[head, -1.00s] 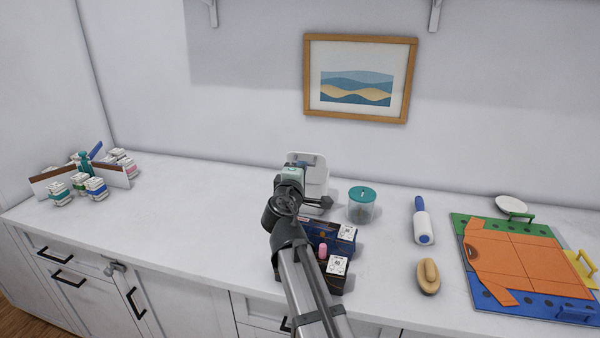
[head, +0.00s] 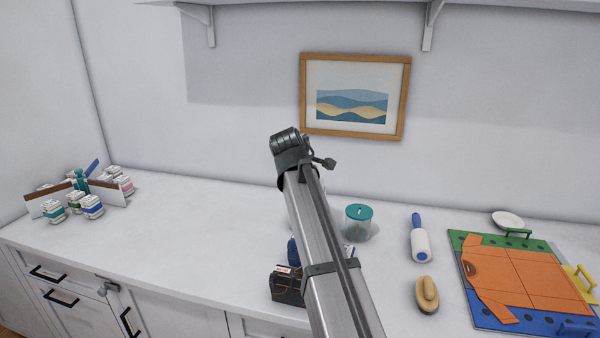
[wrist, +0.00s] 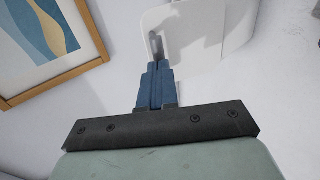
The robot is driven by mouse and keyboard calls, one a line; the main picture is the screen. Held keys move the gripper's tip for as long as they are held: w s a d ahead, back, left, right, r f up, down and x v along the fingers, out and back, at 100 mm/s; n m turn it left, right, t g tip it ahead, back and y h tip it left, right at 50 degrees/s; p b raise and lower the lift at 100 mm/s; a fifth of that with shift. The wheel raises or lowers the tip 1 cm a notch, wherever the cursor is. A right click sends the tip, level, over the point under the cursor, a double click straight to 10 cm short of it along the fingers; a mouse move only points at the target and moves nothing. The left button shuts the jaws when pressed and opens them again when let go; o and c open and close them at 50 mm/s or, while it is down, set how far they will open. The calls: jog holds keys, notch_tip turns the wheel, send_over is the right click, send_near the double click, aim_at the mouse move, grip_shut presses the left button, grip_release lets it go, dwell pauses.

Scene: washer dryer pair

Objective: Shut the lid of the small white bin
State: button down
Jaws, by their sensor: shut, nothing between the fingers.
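The small white bin (wrist: 205,45) shows at the top of the wrist view as pale, rounded white panels, cut off by the frame edge. I cannot tell its lid's exact angle from this view. My gripper (wrist: 155,42) is shut and empty, its narrow blue fingers and grey tip overlapping the bin's white surface in the picture. I cannot tell whether the tip touches it. In the head view my raised arm hides most of the bin and the fingers.
A clear jar with a teal lid (head: 358,222) stands right of my arm. A framed picture (head: 354,96) hangs behind. The left-middle counter is clear.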

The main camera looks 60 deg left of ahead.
jog(key=w+a+g+h, duration=0.1)
jog(key=a, duration=0.1)
jog(key=w+a+g+h, duration=0.1)
jog(key=w, duration=0.1)
jog(key=shift+w+a+r+g+h, duration=0.1)
jog(key=shift+a+r+g+h, duration=0.05)
jog(key=shift+a+g+h, duration=0.2)
jog(key=shift+w+a+f+g+h, duration=0.6)
jog(key=shift+w+a+f+h, duration=0.15)
jog(key=shift+w+a+f, duration=0.8)
jog(key=shift+w+a+f+g+h, duration=0.55)
jog(key=shift+w+a+f+h, duration=0.15)
jog(key=shift+w+a+f, duration=0.8)
jog(key=shift+s+f, duration=0.1)
jog(key=shift+f, duration=0.1)
jog(key=shift+r, duration=0.2)
jog(key=shift+r, duration=0.65)
notch_tip(320, 180, up, 14)
jog(key=w+a, duration=0.2)
jog(key=shift+f, duration=0.2)
